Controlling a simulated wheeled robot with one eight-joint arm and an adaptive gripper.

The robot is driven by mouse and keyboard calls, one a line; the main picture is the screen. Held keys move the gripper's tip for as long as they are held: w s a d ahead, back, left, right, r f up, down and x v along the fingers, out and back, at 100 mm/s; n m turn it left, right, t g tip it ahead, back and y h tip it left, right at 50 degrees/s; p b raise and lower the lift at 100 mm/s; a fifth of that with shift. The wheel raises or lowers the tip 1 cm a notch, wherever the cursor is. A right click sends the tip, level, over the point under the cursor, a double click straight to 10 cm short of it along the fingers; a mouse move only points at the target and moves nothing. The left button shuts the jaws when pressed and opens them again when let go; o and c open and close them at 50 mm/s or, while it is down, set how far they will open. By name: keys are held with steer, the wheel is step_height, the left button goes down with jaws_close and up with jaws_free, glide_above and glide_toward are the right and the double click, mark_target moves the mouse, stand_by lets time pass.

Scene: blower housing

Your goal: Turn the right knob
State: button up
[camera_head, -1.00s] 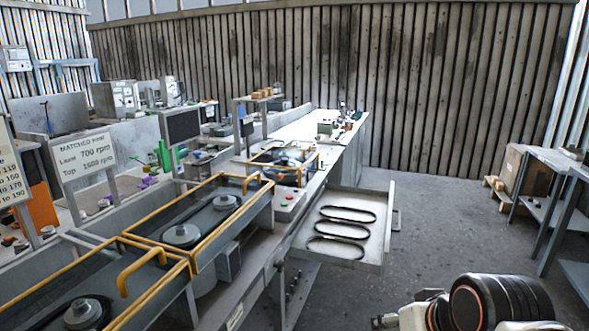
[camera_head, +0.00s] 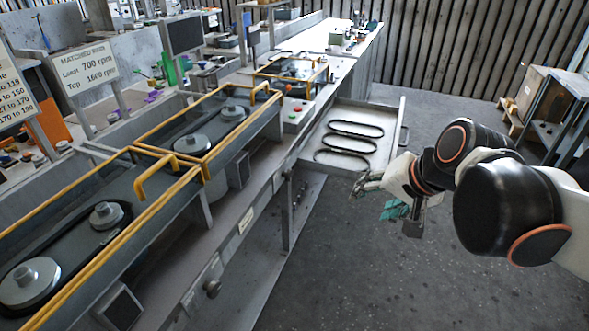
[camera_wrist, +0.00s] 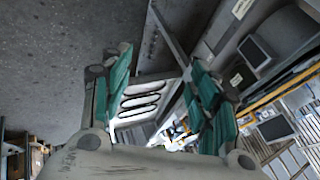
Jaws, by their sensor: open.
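A dark round knob (camera_head: 286,173) sits on the bench front, just left of the open drawer, small in the head view. The knob by the drawer is farther right of the two. My gripper (camera_head: 383,198) is over the floor, right of the bench and in front of the drawer, apart from both knobs. In the wrist view its two teal-padded fingers (camera_wrist: 160,65) are spread apart with nothing between them. I cannot make out either knob there.
The open drawer (camera_head: 394,128) holds three black belts and juts from the bench near my gripper. Yellow guard rails (camera_head: 205,160) surround pulleys on the bench top. A grey table (camera_head: 572,85) stands at right. Floor (camera_head: 345,270) between is clear.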

mark_target(291, 175)
steer(key=w+a+f+m+y+p, duration=0.1)
steer(key=w+a+f+m+y, duration=0.15)
steer(key=w, duration=0.45)
steer(key=w+a+f+m+y, duration=0.1)
steer(key=w+m+y, duration=0.15)
steer(key=w, duration=0.45)
steer(key=w+a+f+m+y+p, duration=0.1)
steer(key=w+a+f+m+y, duration=0.15)
steer(key=w, duration=0.45)
steer(key=w+d+f+m+y+p, duration=0.1)
steer(key=w+f+m+y, duration=0.25)
steer(key=f, duration=0.45)
steer(key=w+f+m+y, duration=0.3)
steer(key=w+f, duration=0.1)
steer(key=f, duration=0.3)
steer(key=b+x, duration=0.1)
steer(key=x, duration=0.3)
steer(key=b+x, duration=0.1)
steer(key=x, duration=0.3)
steer(key=b+x, duration=0.1)
steer(key=x, duration=0.3)
steer(key=shift+s+f+b, duration=0.1)
steer(key=shift+f+b, duration=0.2)
steer(key=shift+b, duration=0.05)
steer(key=shift+w+a+r, duration=0.1)
steer(key=shift+w+a, duration=0.15)
steer(key=shift+a, duration=0.4)
steer(key=shift+c, duration=0.2)
steer(key=c, duration=1)
